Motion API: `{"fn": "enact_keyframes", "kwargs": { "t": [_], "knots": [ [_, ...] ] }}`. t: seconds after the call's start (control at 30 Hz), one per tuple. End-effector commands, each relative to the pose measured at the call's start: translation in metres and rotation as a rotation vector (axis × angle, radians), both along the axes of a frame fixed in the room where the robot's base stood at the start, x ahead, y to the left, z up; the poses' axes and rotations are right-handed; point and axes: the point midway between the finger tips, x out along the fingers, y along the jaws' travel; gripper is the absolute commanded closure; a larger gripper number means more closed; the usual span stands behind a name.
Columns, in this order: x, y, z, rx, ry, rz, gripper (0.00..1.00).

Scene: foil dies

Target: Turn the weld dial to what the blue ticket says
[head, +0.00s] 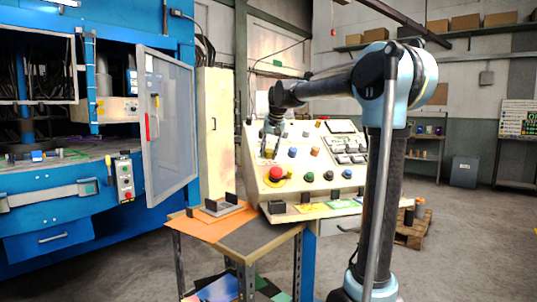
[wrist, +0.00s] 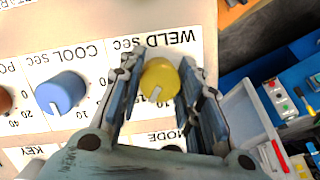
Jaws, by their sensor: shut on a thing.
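The weld dial is a yellow knob (wrist: 159,82) on the cream panel, beside the print "WELD sec", which appears upside down in the wrist view. A white pointer line on its face points down and slightly left in that picture. My gripper (wrist: 158,72) is shut on the yellow knob, one finger on each side. The fingers cover much of the scale around it, so the setting cannot be read. In the head view, my gripper (head: 269,141) is at the left part of the sloped console (head: 323,165). Coloured tickets lie along its front ledge; their writing is too small to read.
A blue knob (wrist: 61,92) marked "COOL sec" sits beside the weld dial. A red mushroom button (head: 276,174) and several other knobs are lower on the console. A blue press with an open mesh door (head: 168,125) is left.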

Motion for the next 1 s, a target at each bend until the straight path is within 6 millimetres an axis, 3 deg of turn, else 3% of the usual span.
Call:
{"fn": "enact_keyframes", "kwargs": {
  "t": [0.6,1.0],
  "knots": [
    [0.0011,-0.0014,0.0006,0.318,0.094,-0.478,0.92],
    [0.0012,-0.0006,0.0009,0.473,0.141,-0.706,0.92]
  ]
}}
